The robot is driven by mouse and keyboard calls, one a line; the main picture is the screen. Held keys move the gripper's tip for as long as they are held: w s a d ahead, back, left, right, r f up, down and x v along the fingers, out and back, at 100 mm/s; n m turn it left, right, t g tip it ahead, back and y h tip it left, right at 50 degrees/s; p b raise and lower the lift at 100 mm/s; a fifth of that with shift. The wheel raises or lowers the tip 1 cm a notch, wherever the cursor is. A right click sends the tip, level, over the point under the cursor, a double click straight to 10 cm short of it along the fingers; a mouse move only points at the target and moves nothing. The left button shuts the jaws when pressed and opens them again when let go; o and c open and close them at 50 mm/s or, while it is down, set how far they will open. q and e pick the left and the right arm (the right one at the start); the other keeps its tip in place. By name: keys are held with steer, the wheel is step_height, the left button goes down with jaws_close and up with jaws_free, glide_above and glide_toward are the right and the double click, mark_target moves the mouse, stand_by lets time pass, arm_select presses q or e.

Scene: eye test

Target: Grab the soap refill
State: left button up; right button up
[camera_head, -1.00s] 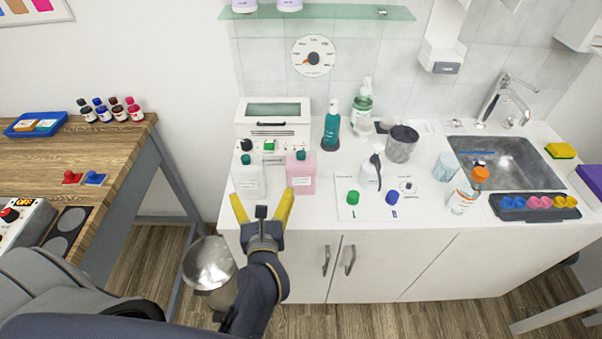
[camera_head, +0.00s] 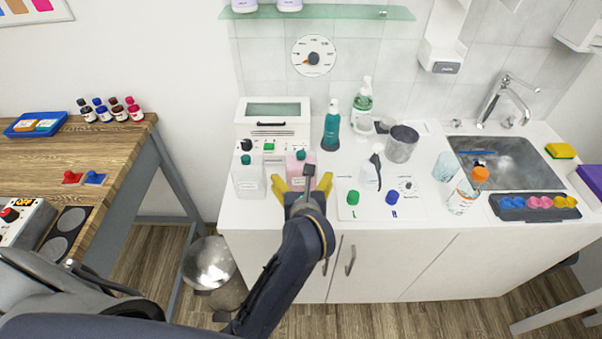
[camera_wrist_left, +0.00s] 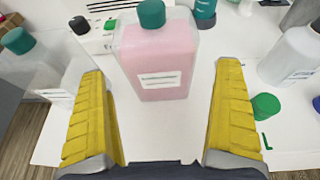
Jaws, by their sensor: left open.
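The soap refill appears to be the pink bottle with a green cap and a white label; its label is too small to read. It stands upright on the white counter. In the head view the pink bottle (camera_head: 297,168) is partly hidden behind my left gripper (camera_head: 303,182). In the left wrist view the pink bottle (camera_wrist_left: 158,60) stands just beyond and between the yellow fingers of my left gripper (camera_wrist_left: 163,115). These fingers are spread open, with bare counter between them. My right gripper is not in view.
A clear bottle with a green cap (camera_head: 248,178) stands close left of the pink one. A white device (camera_head: 272,118) is behind. A green cap (camera_head: 352,197), a blue cap (camera_head: 392,198) and a white spray bottle (camera_head: 370,175) are to the right. A sink (camera_head: 510,168) is further right.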

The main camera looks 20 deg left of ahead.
mark_target(301, 174)
arm_select(q)
steer(key=shift+x, duration=2.4)
steer(key=shift+c, duration=0.2)
steer(key=c, duration=1.2)
